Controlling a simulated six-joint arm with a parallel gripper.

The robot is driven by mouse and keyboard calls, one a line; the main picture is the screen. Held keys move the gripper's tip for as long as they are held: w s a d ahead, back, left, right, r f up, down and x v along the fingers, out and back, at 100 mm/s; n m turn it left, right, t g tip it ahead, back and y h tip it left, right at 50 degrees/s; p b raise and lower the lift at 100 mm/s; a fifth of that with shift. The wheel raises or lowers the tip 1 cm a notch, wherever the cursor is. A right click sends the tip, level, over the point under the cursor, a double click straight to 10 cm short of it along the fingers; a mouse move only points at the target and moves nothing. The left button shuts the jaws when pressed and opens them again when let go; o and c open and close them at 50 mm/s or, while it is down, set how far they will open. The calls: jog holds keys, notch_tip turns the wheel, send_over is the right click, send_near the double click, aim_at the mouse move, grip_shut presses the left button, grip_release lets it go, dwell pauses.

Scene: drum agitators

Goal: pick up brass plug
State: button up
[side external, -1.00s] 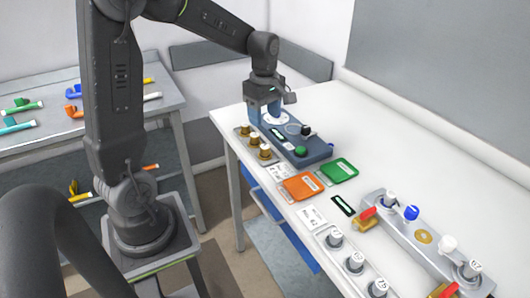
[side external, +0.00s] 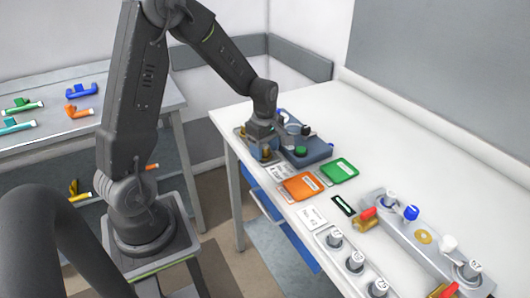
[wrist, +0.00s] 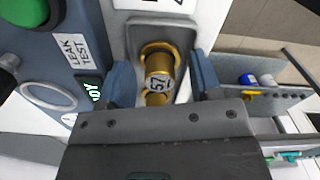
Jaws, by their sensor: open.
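A brass plug (wrist: 158,72) with a round label reading 57 stands in a grey tray (wrist: 185,32) in the wrist view. My gripper (wrist: 162,78) is open, with one blue finger on each side of the plug. Whether the fingers touch it I cannot tell. In the side view my gripper (side external: 262,156) is low over the row of brass plugs at the table's left edge and hides much of that row.
A blue-grey leak test block (side external: 312,150) with a green button (side external: 301,150) stands close beside the gripper. An orange card (side external: 301,187) and a green card (side external: 340,169) lie nearby. Grey numbered knobs (side external: 355,261) stand farther along. The back of the table is clear.

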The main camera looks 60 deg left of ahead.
jog(key=shift+c, duration=0.4)
grip_shut()
jog(key=shift+r, duration=0.1)
